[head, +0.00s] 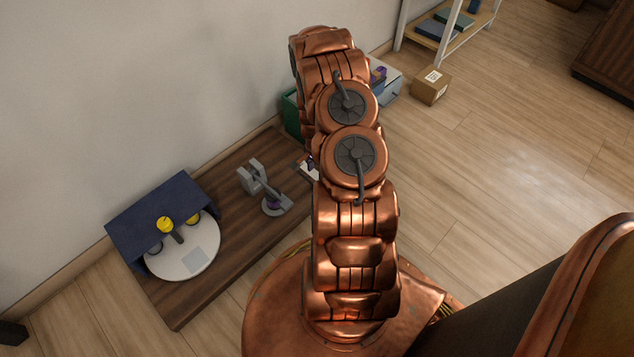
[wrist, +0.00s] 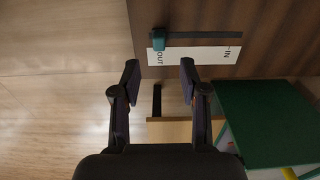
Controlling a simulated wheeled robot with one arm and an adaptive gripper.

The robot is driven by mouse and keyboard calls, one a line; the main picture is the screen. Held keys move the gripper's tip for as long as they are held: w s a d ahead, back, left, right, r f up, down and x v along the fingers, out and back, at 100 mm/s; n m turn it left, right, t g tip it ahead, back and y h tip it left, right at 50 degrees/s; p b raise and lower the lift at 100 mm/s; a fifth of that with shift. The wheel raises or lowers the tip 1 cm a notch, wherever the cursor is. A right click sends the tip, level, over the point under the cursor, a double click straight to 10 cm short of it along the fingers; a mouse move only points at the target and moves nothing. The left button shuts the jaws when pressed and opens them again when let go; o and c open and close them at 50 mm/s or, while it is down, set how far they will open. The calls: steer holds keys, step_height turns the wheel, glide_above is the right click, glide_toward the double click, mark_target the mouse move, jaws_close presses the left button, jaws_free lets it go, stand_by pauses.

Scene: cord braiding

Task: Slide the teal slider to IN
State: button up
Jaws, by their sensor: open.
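The teal slider (wrist: 158,39) shows in the wrist view, at the left end of a dark slot (wrist: 200,35) in a brown wooden surface. A white label (wrist: 195,57) beside the slot reads OUT near the slider and IN at the far right end. My gripper (wrist: 159,68) is open and empty. Its two fingers point toward the label, and the slider lies beyond the fingertips, roughly between them in the picture and apart from them. In the head view my arm hides the gripper, and the slider is not visible there.
A green box (wrist: 262,120) stands right of my fingers in the wrist view, with a tan block (wrist: 170,131) below. The head view shows a low wooden table (head: 180,312) with a round white device (head: 183,262) and a grey device (head: 262,185). A cardboard box (head: 430,86) sits on the floor.

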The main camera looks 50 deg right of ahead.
step_height(320, 180, down, 8)
steer(key=b, duration=0.2)
steer(key=shift+s+f+b, duration=0.1)
steer(key=shift+b, duration=0.25)
jaws_close()
stand_by(0.3)
stand_by(0.4)
